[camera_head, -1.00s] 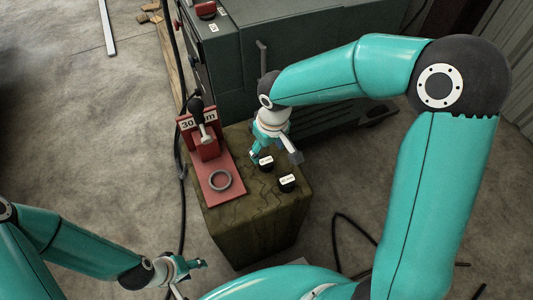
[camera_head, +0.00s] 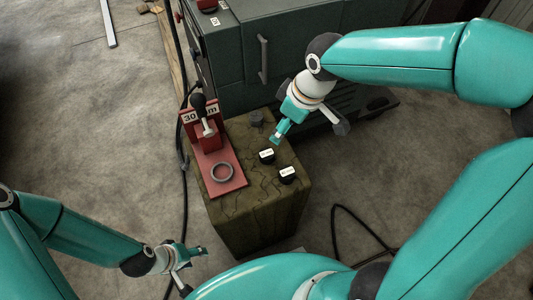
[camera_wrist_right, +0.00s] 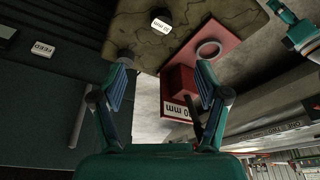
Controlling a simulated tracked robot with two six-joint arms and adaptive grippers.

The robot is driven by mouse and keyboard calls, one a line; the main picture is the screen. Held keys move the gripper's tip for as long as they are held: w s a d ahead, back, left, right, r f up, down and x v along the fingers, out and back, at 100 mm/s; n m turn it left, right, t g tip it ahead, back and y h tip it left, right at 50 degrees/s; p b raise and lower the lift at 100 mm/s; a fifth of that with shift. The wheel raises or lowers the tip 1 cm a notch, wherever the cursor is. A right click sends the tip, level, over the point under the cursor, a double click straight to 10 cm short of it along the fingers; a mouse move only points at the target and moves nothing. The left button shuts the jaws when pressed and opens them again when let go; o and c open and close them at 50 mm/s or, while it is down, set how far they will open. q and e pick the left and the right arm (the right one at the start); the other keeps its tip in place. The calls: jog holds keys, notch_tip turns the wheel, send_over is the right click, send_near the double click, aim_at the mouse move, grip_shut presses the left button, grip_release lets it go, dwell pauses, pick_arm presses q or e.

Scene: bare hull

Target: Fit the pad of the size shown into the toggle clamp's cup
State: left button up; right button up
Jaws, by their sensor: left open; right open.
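A red toggle clamp (camera_head: 209,140) stands on the block's left side, its sign (camera_head: 187,117) reading 30 mm. Its grey ring-shaped cup (camera_head: 222,164) faces up and looks empty. My right gripper (camera_head: 308,134) is open and empty above the block's back right. My left gripper (camera_head: 197,270) is open and empty at the lower left, away from the block.
The greenish block top (camera_head: 240,140) is clear between the clamp and the pads. A dark green machine cabinet (camera_head: 250,50) with a vertical handle stands close behind the block. Black cables (camera_head: 183,200) lie on the concrete floor.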

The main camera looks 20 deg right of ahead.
jog(key=b, duration=0.3)
send_over(267, 153)
jog(key=s+d, duration=0.1)
jog(key=s, duration=0.1)
jog(key=f, duration=1)
jog(key=shift+w+d+f, duration=0.15)
jog(key=shift+w+f, duration=0.1)
jog(key=shift+f, duration=0.15)
jog(key=shift+b+x, duration=0.55)
jog(key=shift+x, duration=2.05)
jog(key=shift+r, duration=0.1)
jog(key=c, duration=1.3)
jog(key=shift+c, duration=0.2)
jog(key=shift+w, duration=0.1)
